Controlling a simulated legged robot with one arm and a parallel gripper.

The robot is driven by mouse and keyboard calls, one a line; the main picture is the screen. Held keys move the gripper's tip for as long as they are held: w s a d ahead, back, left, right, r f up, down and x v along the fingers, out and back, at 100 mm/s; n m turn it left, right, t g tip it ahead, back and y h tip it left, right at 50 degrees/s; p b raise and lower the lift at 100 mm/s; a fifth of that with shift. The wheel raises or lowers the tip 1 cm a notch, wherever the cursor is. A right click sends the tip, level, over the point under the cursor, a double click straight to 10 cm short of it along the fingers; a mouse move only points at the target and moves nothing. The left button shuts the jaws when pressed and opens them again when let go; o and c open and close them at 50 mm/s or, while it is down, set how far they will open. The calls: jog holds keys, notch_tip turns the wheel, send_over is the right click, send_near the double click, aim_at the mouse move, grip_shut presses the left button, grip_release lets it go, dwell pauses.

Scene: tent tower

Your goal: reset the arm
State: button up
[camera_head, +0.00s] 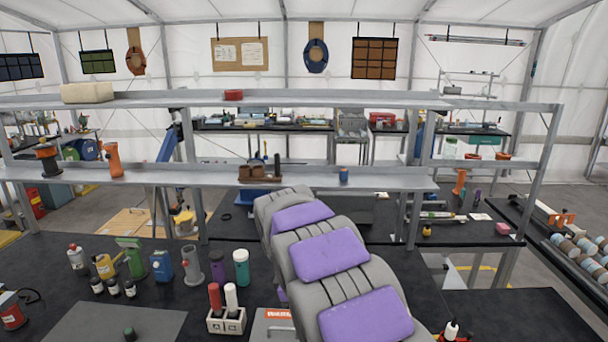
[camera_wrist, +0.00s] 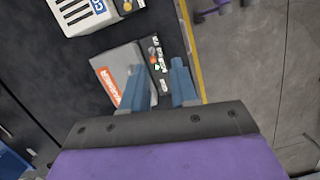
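My arm (camera_head: 330,250), grey with purple pads, reaches up and forward over the black table in the head view. My gripper (camera_wrist: 157,68) shows in the wrist view as two blue fingers with a clear gap between them. It is open, and nothing is held between the fingers. Past the fingers lies a grey case (camera_wrist: 124,62) with an orange label; its distance from the fingertips cannot be told. In the head view my gripper is hidden behind the arm.
A two-level metal shelf (camera_head: 130,175) crosses in front, close to the raised arm. A white holder (camera_head: 226,321) stands near the front. Black tabletop (camera_head: 510,315) right of the arm is mostly clear.

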jog(key=s+d+r+m+y, duration=0.1)
jog(key=s+d+m, duration=0.35)
jog(key=s, duration=0.35)
jog(key=s+d+r+m+g, duration=0.1)
jog(key=s+d+m, duration=0.2)
jog(key=s+d, duration=0.35)
jog(key=s+d+r+m+y, duration=0.1)
jog(key=s+d+m, duration=0.25)
jog(key=s, duration=0.65)
jog(key=s+f+m, duration=0.3)
jog(key=s+m, duration=0.2)
jog(key=s, duration=0.7)
jog(key=shift+d+f, duration=0.15)
